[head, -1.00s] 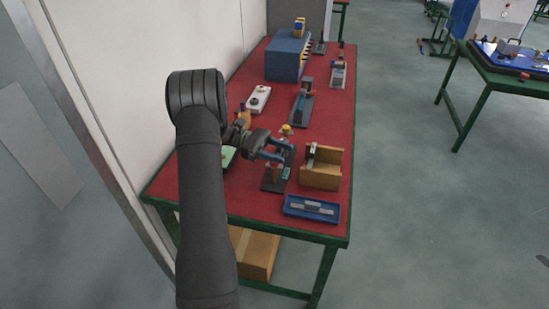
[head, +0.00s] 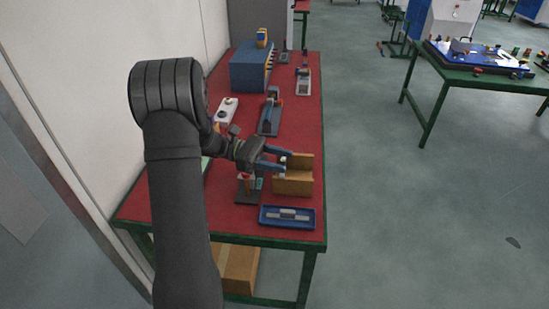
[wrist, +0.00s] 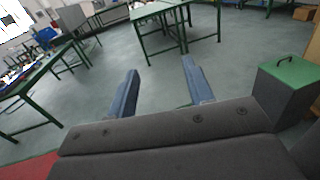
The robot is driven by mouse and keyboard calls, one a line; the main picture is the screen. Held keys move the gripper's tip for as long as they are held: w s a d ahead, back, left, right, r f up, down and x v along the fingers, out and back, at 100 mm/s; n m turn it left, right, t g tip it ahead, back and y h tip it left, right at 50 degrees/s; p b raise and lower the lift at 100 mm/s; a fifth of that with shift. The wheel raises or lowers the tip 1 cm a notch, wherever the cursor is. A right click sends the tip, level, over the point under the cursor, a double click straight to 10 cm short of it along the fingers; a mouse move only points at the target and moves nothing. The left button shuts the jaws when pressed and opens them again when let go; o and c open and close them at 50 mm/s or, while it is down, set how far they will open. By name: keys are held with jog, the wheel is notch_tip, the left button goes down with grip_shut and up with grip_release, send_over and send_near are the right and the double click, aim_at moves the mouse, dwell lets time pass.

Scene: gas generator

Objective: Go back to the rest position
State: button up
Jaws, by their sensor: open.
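My gripper (head: 286,161) is open and empty in the head view. It is held above the front part of the red table (head: 224,221), with its two blue fingers pointing right. The fingers show in front of the wooden box (head: 295,182). In the wrist view, my gripper (wrist: 160,82) has its two blue fingers well apart with nothing between them. Beyond them is grey floor.
A blue tray (head: 287,224) lies at the table's near right corner. A small fixture (head: 249,190) stands left of the wooden box. A blue block (head: 251,69) and other devices stand farther back. Open floor (head: 380,210) lies to the right.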

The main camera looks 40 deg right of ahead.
jog(key=shift+w, duration=0.1)
jog(key=w+a+f, duration=0.1)
jog(key=w+f, duration=0.1)
jog(key=w, duration=0.1)
jog(key=w+a+f, duration=0.1)
jog(key=w+f, duration=0.2)
jog(key=w, duration=0.1)
jog(key=w+a+f, duration=0.2)
jog(key=w, duration=0.2)
jog(key=shift+f, duration=0.3)
notch_tip(320, 180, down, 2)
jog(key=shift+s+f, duration=0.1)
jog(key=shift+f, duration=0.65)
jog(key=shift+r, duration=0.1)
